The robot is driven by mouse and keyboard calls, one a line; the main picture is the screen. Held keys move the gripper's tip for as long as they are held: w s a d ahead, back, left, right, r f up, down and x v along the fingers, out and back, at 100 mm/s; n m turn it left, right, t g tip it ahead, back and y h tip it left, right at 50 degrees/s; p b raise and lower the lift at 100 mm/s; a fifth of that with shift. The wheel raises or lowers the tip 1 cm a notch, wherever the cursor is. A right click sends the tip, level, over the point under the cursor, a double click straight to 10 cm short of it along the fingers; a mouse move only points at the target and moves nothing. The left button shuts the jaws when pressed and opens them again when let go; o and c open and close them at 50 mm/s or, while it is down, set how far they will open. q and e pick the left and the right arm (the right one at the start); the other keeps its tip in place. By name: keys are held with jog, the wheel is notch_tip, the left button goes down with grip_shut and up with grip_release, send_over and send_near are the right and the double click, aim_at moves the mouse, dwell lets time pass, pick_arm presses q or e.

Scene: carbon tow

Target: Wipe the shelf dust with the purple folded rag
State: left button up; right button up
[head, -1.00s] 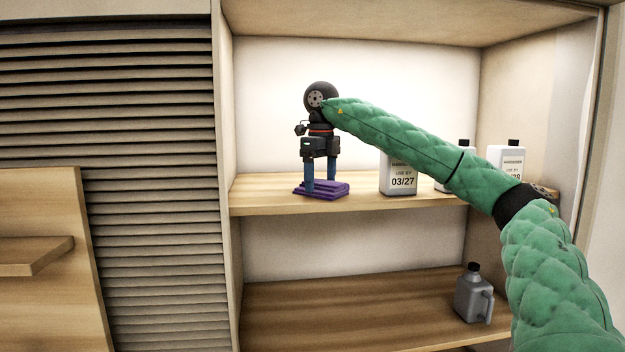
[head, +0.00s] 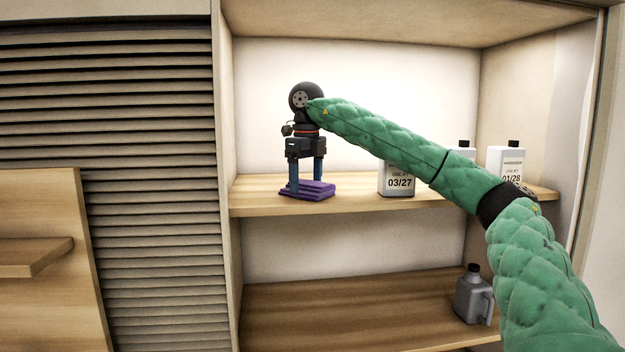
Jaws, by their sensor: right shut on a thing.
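The purple folded rag (head: 309,192) lies flat on the upper wooden shelf (head: 260,199), left of the bottles. My right gripper (head: 306,178) points straight down with its two blue fingers at the rag and is shut on it. The rag rests on or just over the shelf surface; I cannot tell which. I cannot make out any dust on the shelf in this view. My left gripper is not in view.
A bottle marked 03/27 (head: 396,183) stands right of the rag, partly behind my right arm. Another marked 01/28 (head: 510,160) and a third (head: 463,150) stand farther right. A grey jug (head: 473,298) stands on the lower shelf (head: 330,308). Shelf left of the rag is clear.

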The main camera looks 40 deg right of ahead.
aim_at(288, 190)
jog(key=shift+w+a+f, duration=0.1)
jog(key=shift+w+a, duration=0.3)
jog(key=shift+a, duration=0.3)
jog(key=shift+w+a+r, duration=0.1)
jog(key=shift+w+a, duration=0.25)
jog(key=shift+a, duration=0.3)
jog(key=shift+w+a+f, duration=0.1)
jog(key=shift+w+a, duration=0.3)
jog(key=shift+a, duration=0.3)
jog(key=shift+w+a, duration=0.5)
jog(key=shift+a, duration=0.3)
jog(key=shift+w+a, duration=0.5)
jog(key=shift+a, duration=0.25)
jog(key=shift+s+d, duration=0.55)
jog(key=shift+d, duration=0.4)
jog(key=shift+s+d, duration=0.55)
jog(key=shift+d, duration=0.35)
jog(key=shift+s+d, duration=0.7)
jog(key=shift+d, duration=0.3)
jog(key=shift+s+d, duration=0.65)
jog(key=shift+d, duration=0.3)
jog(key=shift+s+d, duration=0.5)
jog(key=shift+d, duration=0.4)
jog(key=shift+s+d, duration=0.45)
jog(key=shift+d, duration=0.4)
jog(key=shift+r, duration=2.55)
